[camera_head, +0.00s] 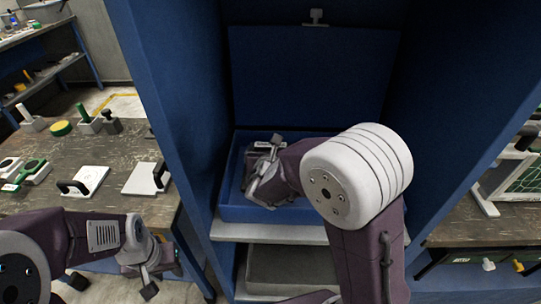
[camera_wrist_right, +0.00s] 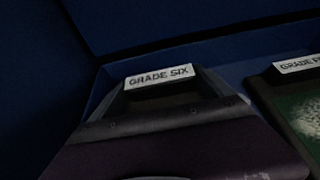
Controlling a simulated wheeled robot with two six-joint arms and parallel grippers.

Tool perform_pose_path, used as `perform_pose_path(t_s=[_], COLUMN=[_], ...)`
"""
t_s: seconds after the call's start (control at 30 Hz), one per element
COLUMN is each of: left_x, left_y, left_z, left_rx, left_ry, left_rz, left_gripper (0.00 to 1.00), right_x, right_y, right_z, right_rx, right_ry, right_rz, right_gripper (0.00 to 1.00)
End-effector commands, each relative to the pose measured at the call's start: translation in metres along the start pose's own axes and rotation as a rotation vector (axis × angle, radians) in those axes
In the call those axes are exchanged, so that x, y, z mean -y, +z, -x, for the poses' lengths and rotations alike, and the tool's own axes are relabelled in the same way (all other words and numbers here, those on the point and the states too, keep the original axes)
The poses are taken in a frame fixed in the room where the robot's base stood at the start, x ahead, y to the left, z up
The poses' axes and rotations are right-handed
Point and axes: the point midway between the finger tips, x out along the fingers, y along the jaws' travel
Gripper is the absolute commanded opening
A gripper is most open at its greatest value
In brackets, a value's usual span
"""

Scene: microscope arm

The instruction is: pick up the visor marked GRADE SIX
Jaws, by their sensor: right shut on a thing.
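The visor marked GRADE SIX (camera_wrist_right: 158,76) shows in the right wrist view as a dark frame with a white label along its far edge. In the head view its dark top and pale label (camera_head: 262,146) show inside the blue box. My right gripper (camera_head: 263,178) reaches down into the box and is shut on this visor; my wrist hides the near part of the visor and the grip itself. My left gripper (camera_head: 150,275) hangs at the lower left, away from the box, and its jaw opening is unclear.
The open blue box (camera_head: 275,214) sits on a shelf inside a blue cabinet (camera_head: 180,80), with walls close on both sides. A second labelled piece (camera_wrist_right: 297,100) with a green-speckled face lies right of the visor. A wooden bench (camera_head: 110,150) with several tools stands left.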

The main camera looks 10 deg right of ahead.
Motion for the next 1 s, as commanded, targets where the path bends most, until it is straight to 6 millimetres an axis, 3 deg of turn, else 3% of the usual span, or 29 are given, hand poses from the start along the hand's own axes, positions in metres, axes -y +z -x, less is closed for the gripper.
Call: perform_pose_path(t_s=[0.03,0.3,0.5,0.7,1.0], left_x=[0.0,0.0,0.0,0.0,0.0], left_y=[-0.001,0.0,0.0,0.0,0.0], left_z=[0.008,0.002,-0.002,-0.003,-0.003], left_rx=[0.0,0.0,0.0,0.0,0.0], left_ry=[0.0,0.0,0.0,0.0,0.0], left_rz=[0.0,0.0,0.0,0.0,0.0], left_gripper=[0.36,0.36,0.36,0.36,0.36], right_x=[0.0,0.065,0.102,0.115,0.116], right_y=[0.016,0.042,0.059,0.066,0.066], right_z=[0.006,0.027,0.04,0.046,0.046], right_rx=[0.006,0.007,0.005,0.002,0.001], right_ry=[0.002,-0.005,-0.004,-0.001,0.0], right_rz=[-0.004,-0.005,-0.004,0.0,0.001], right_gripper=[0.41,0.41,0.41,0.41,0.41])
